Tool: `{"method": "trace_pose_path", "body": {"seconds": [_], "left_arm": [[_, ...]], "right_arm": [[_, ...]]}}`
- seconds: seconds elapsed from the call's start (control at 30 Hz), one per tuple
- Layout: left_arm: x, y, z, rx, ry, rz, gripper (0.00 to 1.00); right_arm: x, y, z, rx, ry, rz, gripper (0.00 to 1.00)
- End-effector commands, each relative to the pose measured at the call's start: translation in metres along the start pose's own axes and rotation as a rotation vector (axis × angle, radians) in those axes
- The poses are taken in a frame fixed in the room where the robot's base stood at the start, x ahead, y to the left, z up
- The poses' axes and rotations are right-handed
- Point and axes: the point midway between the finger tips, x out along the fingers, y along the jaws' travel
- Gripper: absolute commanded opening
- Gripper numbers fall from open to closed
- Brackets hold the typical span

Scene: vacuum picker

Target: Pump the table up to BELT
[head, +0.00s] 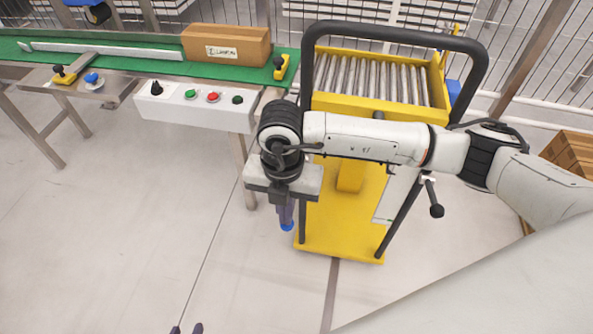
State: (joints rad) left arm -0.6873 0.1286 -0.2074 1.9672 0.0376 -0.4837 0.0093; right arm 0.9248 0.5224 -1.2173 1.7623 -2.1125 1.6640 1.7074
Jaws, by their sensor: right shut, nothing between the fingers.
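The yellow lift table (327,243) stands right of the conveyor, with a roller top (372,80) inside a yellow frame and a black push handle (400,28). The green belt (150,66) lies at the upper left. A metal lever with a black knob (436,211) sticks out at the lift table's right side. My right gripper (287,224) points down in front of the lift table, shut and empty, apart from the lever. My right arm hides part of the lift table. Only two dark fingertips of my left gripper (187,329) show, spread apart, at the bottom edge.
A cardboard box (227,45) sits on the belt. A control panel (195,104) with green, red and black buttons is on the conveyor's front. Another brown box (572,153) is at the right edge. The floor at the lower left is clear. Mesh fencing runs behind.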

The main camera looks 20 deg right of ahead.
Motion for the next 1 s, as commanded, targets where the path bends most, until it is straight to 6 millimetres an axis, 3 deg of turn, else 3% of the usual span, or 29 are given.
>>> {"method": "trace_pose_path", "body": {"seconds": [0.23, 0.6, 1.0], "left_arm": [[0.002, -0.001, 0.000, -0.001, 0.002, -0.001, 0.31], [0.019, -0.002, 0.017, 0.000, 0.004, 0.000, 0.31], [0.022, -0.002, 0.017, -0.001, 0.007, 0.000, 0.31]], "right_arm": [[0.003, 0.000, -0.001, 0.000, 0.002, -0.002, 0.00], [0.032, -0.001, 0.002, -0.001, 0.002, -0.002, 0.00], [0.036, -0.002, 0.003, 0.000, 0.002, -0.003, 0.00]]}}
